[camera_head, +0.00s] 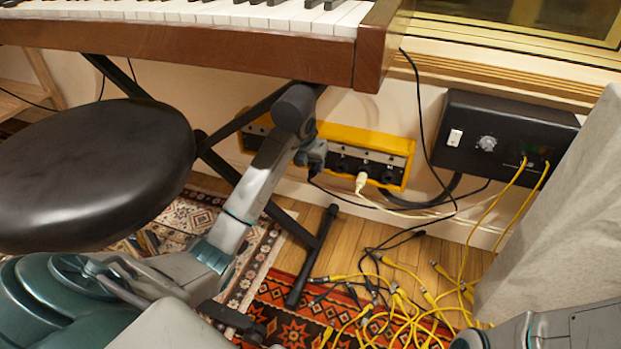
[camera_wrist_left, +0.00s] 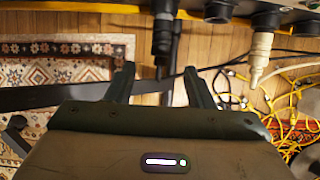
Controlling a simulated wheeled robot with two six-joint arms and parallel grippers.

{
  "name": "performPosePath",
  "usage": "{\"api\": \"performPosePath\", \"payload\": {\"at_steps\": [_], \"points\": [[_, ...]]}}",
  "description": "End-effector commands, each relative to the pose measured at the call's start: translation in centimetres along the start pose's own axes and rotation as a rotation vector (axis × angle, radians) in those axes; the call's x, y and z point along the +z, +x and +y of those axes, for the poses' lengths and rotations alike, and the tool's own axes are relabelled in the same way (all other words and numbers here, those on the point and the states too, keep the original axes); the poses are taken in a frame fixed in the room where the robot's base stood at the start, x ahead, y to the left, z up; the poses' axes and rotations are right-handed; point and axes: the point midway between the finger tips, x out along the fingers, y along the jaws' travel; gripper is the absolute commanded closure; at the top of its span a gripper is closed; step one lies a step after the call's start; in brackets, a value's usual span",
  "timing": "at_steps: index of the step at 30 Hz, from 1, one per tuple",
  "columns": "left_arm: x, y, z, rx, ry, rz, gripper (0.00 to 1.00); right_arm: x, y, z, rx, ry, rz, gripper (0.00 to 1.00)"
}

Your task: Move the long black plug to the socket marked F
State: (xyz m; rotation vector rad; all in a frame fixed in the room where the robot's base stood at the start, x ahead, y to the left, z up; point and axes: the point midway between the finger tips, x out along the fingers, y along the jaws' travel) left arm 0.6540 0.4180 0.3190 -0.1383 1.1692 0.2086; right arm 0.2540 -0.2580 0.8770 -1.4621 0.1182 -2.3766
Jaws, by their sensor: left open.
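The yellow-framed socket panel (camera_head: 408,150) is low on the wall under the keyboard, and its edge shows at the top of the left wrist view. A long black plug (camera_wrist_left: 163,38) hangs from it there; in the head view my wrist mostly hides that spot. My left gripper (camera_wrist_left: 158,75) is open, its fingers on either side of the plug's lower end in the picture; I cannot tell whether they touch it. A white plug (camera_head: 362,182) sits in a socket to the right, also seen in the left wrist view (camera_wrist_left: 260,55). The socket letters are unreadable.
A black control box (camera_head: 500,140) is on the wall at right, with yellow cables tangled on the floor (camera_head: 400,300). A black stool (camera_head: 90,170), the keyboard (camera_head: 200,45) and its crossed stand surround my left arm. A grey cover (camera_head: 560,230) blocks the right.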

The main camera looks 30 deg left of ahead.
Motion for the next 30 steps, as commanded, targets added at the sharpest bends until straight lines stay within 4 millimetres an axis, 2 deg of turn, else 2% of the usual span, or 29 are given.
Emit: {"api": "performPosePath", "payload": {"at_steps": [1, 6, 19, 26, 27, 28, 30], "points": [[-0.5, 1.7, 0.0, 0.001, -0.001, 0.006, 0.52, -0.6, -1.0, 0.3, 0.000, 0.000, 0.000, 0.64], [-0.3, 3.4, 0.0, 0.000, 0.001, 0.003, 0.52, -1.1, -2.0, 0.6, 0.001, 0.001, -0.001, 0.64], [-0.2, 3.9, 0.0, 0.000, 0.001, 0.003, 0.52, -1.1, -2.2, 0.7, 0.001, 0.002, -0.002, 0.64], [-0.2, 3.9, 0.0, 0.000, 0.001, 0.003, 0.97, -1.1, -2.2, 0.7, 0.001, 0.003, -0.002, 0.64], [-0.2, 3.9, 0.0, 0.000, 0.001, 0.003, 1.00, -1.1, -2.2, 0.7, 0.001, 0.003, -0.002, 0.64], [-0.2, 3.9, 0.0, 0.000, 0.001, 0.003, 0.82, -1.1, -2.2, 0.7, 0.001, 0.003, -0.002, 0.64], [-0.2, 3.9, 0.0, 0.000, 0.001, 0.003, 0.96, -1.2, -2.2, 0.7, 0.001, 0.003, -0.001, 0.64]]}}
